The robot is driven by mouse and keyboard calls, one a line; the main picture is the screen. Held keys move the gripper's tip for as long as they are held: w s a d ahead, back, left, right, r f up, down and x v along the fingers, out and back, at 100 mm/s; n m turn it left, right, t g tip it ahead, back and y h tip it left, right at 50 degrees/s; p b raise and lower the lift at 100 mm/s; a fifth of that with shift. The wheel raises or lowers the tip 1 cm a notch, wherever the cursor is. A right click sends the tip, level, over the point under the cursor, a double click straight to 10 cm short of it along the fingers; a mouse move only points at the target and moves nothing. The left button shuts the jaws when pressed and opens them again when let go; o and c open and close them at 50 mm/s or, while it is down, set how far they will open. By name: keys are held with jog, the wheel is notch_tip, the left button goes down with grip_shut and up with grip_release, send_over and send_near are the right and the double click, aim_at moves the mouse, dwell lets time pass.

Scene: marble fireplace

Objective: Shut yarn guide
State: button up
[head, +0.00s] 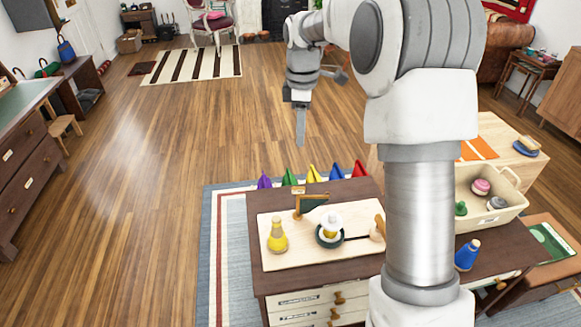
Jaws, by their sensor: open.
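My gripper (301,138) hangs pointing down in the head view, beyond the dark brown desk and above its far side in the picture. It is open and empty; its fingers line up from this angle, so the gap is hidden. On the desk a pale wooden board (280,257) carries a wooden post with a dark green panel (313,202) sticking out to the right, which may be the yarn guide. Beside it stand a yellow bobbin-like piece (277,236) and a dark-and-white round piece with a yellow top (329,232). Nothing touches my gripper.
A dark rod with a wooden handle (377,229) lies at the board's right, partly behind my arm. Several coloured cones (311,174) line the desk's far edge. A cream bin (512,212) and a blue bottle-like piece (467,255) are at right.

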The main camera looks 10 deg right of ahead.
jog(key=shift+n, duration=0.5)
jog(key=f, duration=0.6)
jog(key=w+f+b, duration=0.1)
jog(key=f, duration=0.6)
jog(key=f+b, duration=0.1)
jog(key=f, duration=0.6)
jog(key=shift+w, duration=0.4)
grip_shut()
